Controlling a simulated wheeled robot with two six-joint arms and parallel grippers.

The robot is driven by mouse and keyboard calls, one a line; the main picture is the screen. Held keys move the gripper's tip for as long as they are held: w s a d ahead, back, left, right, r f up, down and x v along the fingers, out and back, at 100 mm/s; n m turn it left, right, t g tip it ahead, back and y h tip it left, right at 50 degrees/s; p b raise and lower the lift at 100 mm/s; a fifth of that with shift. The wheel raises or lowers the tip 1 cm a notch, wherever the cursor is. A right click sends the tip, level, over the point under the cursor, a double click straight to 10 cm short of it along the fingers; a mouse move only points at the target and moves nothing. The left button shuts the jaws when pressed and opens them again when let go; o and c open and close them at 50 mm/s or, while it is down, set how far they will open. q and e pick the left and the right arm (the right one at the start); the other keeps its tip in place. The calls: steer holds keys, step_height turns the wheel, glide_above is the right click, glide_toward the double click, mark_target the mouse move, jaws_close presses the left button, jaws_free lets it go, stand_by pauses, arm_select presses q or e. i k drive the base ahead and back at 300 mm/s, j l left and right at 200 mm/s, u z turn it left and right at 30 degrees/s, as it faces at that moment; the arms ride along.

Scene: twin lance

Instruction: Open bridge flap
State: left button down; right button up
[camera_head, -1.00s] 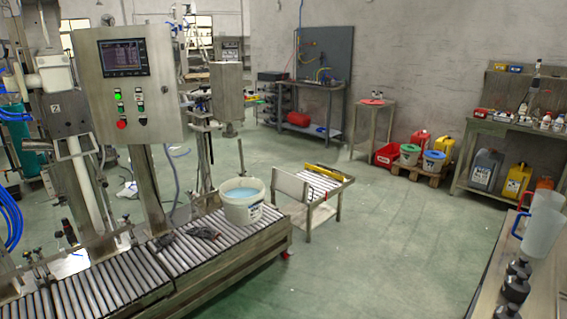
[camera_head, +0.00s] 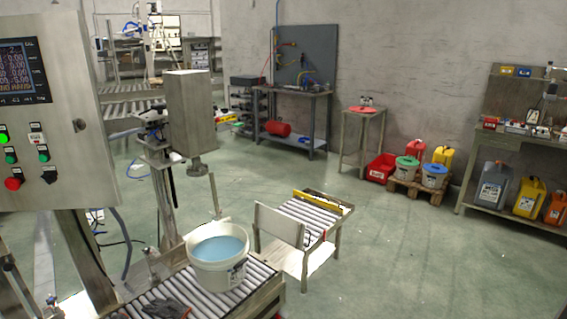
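A small roller table (camera_head: 318,212) stands in the middle of the floor, past the end of the main roller conveyor. A pale flat panel (camera_head: 279,224), which looks like the bridge flap, stands upright at the table's near left end, facing the conveyor. A gap of floor shows between the panel and the conveyor. A yellow bar (camera_head: 315,199) runs along the table's far side. Neither of my grippers is in view.
The conveyor (camera_head: 262,283) carries a white bucket of blue liquid (camera_head: 218,252) and dark gloves (camera_head: 165,309). A control cabinet (camera_head: 60,120) blocks the left. Jugs and buckets stand on a pallet (camera_head: 418,188) at the back. The floor (camera_head: 420,260) to the right is clear.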

mark_target(286, 228)
steer(key=i+l+z, duration=0.2)
steer(key=i+z, duration=0.15)
steer(key=i, duration=0.15)
steer(key=i+z, duration=0.35)
steer(key=i, duration=0.15)
steer(key=i+z, duration=0.4)
steer(key=i, duration=0.1)
